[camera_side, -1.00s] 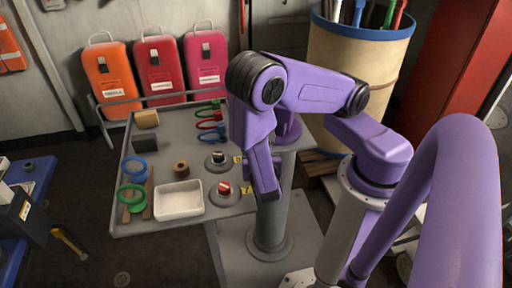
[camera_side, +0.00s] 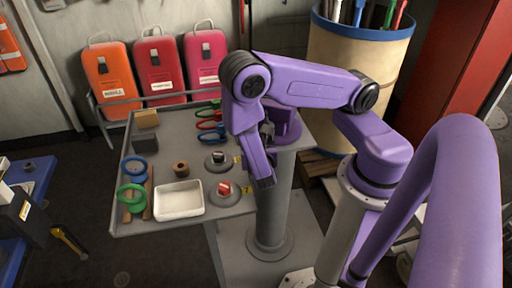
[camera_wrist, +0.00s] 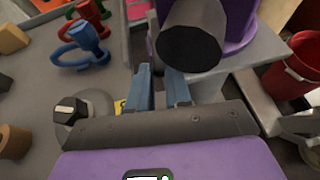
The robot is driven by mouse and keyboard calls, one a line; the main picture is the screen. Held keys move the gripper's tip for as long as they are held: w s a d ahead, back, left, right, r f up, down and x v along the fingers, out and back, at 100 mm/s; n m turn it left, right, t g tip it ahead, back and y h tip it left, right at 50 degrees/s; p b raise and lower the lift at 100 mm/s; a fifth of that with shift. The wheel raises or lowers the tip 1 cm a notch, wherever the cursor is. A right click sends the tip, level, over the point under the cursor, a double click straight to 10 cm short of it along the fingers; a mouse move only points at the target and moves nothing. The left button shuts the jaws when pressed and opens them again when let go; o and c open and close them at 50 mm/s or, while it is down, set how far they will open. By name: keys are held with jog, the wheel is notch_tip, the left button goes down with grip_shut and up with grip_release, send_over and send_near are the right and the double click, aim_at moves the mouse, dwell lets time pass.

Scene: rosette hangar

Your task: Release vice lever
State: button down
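A purple body (camera_side: 290,122), probably the vice, sits on a grey pedestal beside the bench, partly hidden behind my arm. In the wrist view it shows at the top (camera_wrist: 242,22), with a thick grey cylinder with a dark round end (camera_wrist: 190,48) in front of it. I cannot tell whether this cylinder is part of the lever. My gripper (camera_wrist: 162,88) has its two blue-grey fingers apart with an empty gap, just below the cylinder in the picture. Contact cannot be told. In the side view the fingers are hidden or too small to make out.
The grey bench (camera_side: 190,150) holds a black-and-white knob (camera_side: 218,156), a red knob (camera_side: 224,188), a white tray (camera_side: 179,200), and red, green and blue ring-handled pieces. A red bucket (camera_wrist: 293,68) stands at the right in the wrist view.

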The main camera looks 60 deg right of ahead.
jog(key=shift+w+a+m+g+h, duration=0.35)
jog(key=shift+w+m+g+h, duration=0.1)
jog(key=shift+w+m+g, duration=0.25)
jog(key=shift+w+a+m+g+h, duration=0.35)
jog(key=shift+w+m+g+h, duration=0.15)
jog(key=shift+m+g, duration=0.3)
jog(key=c, duration=1)
grip_release()
jog(key=shift+c, duration=0.2)
jog(key=v, duration=1.7)
jog(key=shift+s+a+r, duration=0.1)
jog(key=shift+r, duration=0.2)
